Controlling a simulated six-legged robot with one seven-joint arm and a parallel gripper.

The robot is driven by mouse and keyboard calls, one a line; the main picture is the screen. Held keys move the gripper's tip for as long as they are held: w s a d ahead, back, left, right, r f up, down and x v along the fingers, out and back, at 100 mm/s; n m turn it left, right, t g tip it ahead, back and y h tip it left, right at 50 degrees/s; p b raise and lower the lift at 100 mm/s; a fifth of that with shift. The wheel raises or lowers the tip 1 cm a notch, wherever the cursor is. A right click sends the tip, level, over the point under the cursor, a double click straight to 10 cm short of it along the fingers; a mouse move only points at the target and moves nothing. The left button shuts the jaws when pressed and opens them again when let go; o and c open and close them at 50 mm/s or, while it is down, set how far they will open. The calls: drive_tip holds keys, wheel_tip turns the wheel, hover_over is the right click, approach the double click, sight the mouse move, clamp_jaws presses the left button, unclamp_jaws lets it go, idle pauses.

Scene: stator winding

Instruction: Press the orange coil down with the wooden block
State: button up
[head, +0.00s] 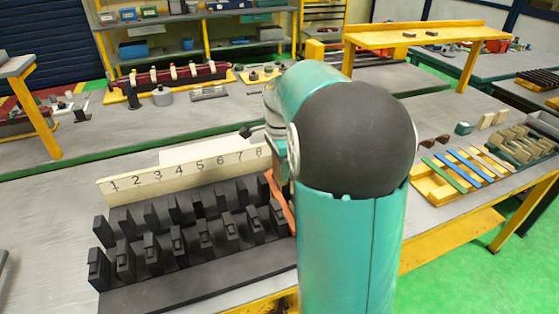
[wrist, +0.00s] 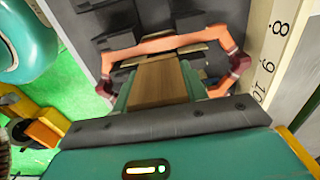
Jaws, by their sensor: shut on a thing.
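The orange coil (wrist: 165,43) lies across the black slotted stator in the wrist view, a six-sided loop with dark red bindings at its left and right corners. In the head view only a strip of the coil (head: 271,188) shows at the right end of the stator (head: 190,262), beside my arm. My gripper (wrist: 158,84) is shut on the wooden block (wrist: 156,82). The block's far end is close to the coil's upper strand; I cannot tell if they touch. My arm hides the gripper and block in the head view.
A cream number strip (head: 185,175) stands behind the stator, and also shows at the right of the wrist view (wrist: 275,45). A yellow tray (head: 440,187) with coloured strips lies right of my arm. Bench space left of the stator is clear.

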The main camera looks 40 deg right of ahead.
drive_tip(key=shift+f, duration=3.5)
drive_tip(key=shift+f, duration=0.65)
drive_tip(key=shift+r, duration=0.1)
drive_tip(key=shift+r, duration=5.75)
